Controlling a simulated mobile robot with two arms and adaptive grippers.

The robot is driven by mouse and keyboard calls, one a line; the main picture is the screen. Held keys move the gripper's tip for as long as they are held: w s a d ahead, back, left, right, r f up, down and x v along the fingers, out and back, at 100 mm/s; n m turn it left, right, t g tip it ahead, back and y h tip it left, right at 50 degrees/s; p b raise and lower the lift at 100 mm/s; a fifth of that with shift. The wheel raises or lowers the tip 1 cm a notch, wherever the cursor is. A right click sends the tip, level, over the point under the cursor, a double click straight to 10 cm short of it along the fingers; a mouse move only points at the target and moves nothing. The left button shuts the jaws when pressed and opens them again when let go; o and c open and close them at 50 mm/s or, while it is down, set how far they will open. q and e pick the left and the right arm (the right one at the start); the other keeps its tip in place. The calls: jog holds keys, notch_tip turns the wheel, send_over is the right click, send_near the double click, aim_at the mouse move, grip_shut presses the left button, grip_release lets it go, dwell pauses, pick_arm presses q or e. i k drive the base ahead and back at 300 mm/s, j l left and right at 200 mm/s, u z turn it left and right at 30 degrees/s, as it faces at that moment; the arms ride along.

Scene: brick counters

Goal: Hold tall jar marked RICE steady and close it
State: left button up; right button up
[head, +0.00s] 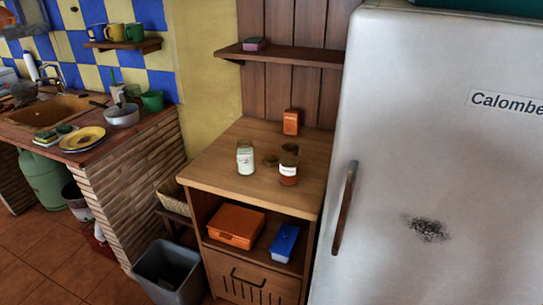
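Two glass jars stand upright on the wooden cabinet top between the brick counter and the fridge. The left jar (245,158) holds something white and has a label too small to read. The right jar (288,167) has dark reddish-brown contents and a white label, also unreadable. I cannot tell from the lettering which one is marked RICE, nor whether either jar is covered. A small flat brown round thing (270,160), perhaps a lid, lies between them. Neither of my grippers is in view.
A shelf (290,55) hangs above. The fridge (430,170) closes off the right side. A grey bin (168,272) stands on the floor at left.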

aim_at(245, 149)
jog(key=i+j, duration=0.15)
jog(key=j, duration=0.25)
jog(key=i+j, duration=0.2)
jog(key=j, duration=0.15)
jog(key=i+j+z, duration=0.1)
jog(key=j, duration=0.3)
jog(key=i+j, duration=0.2)
jog(key=j, duration=0.15)
jog(key=i+j, duration=0.15)
jog(key=j, duration=0.25)
jog(key=i+j, duration=0.15)
jog(key=j, duration=0.25)
jog(key=z, duration=0.05)
